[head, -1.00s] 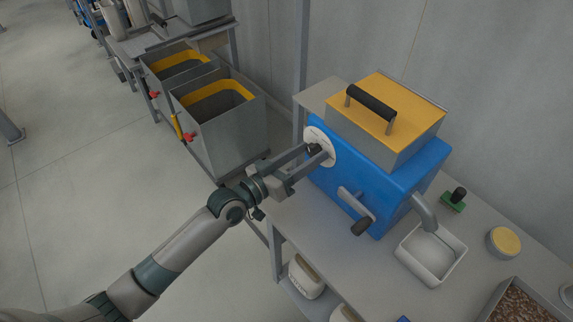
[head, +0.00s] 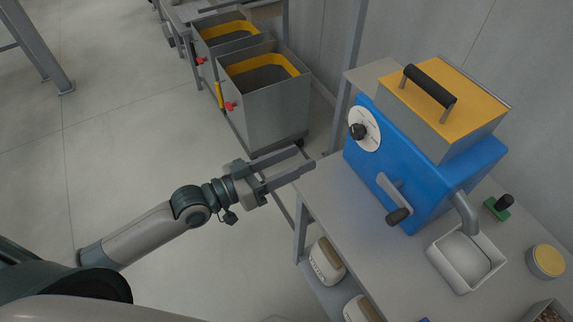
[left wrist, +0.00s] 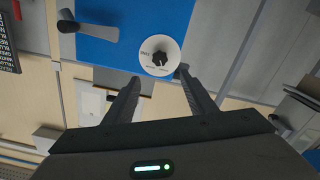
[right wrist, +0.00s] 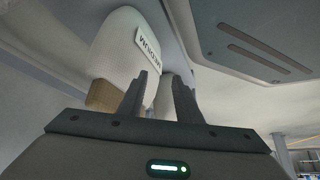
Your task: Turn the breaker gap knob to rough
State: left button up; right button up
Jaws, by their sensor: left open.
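The blue breaker machine (head: 405,160) stands on the table with a yellow-topped hopper. The gap knob (head: 358,131) is a small black knob on a round white dial (head: 373,133) on the machine's left face. The knob also shows in the left wrist view (left wrist: 159,59), with tiny lettering around the dial that I cannot read surely. My left gripper (head: 305,161) is open and empty, apart from the knob, to its left in the head view. In the left wrist view the dial lies beyond and between the fingertips (left wrist: 158,75). My right gripper (right wrist: 163,80) shows only in its wrist view.
A crank handle (head: 395,197) sticks out from the machine's front. A white tray (head: 466,258) sits under the spout. Metal bins with yellow rims (head: 262,95) stand behind my left arm. In the right wrist view, a white labelled sack (right wrist: 125,50) is close to the fingers.

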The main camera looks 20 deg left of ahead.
pick_arm(q)
jog(key=shift+v, duration=0.8)
jog(key=s+d+f+g+y, duration=0.1)
jog(key=s+f+g+y, duration=0.2)
jog(key=f, duration=0.4)
jog(key=s+a+f+n+g+y, duration=0.1)
jog(key=s+a+f+g+y, duration=0.1)
jog(key=s+a+f+y, duration=0.25)
jog(key=s+a+f+n+g+y, duration=0.1)
jog(key=s+a+f+g+y, duration=0.15)
jog(key=s+f, duration=0.4)
jog(key=s+a+f+n+g+y, duration=0.1)
jog(key=s+a+f+g+y, duration=0.2)
jog(key=s, duration=0.5)
jog(key=w+d+f+t+h, duration=0.1)
jog(key=w+f, duration=0.2)
jog(key=f, duration=0.7)
jog(key=w+d+f+t, duration=0.1)
jog(key=w+f+t, duration=0.1)
jog(key=f, duration=0.7)
jog(key=s+d+f+t, duration=0.1)
jog(key=s+f, duration=0.1)
jog(key=f, duration=0.6)
jog(key=s+d+f+m+h, duration=0.1)
jog(key=s+f, duration=0.1)
jog(key=f, duration=0.7)
jog(key=shift+s+t, duration=0.25)
jog(key=shift+t, duration=0.1)
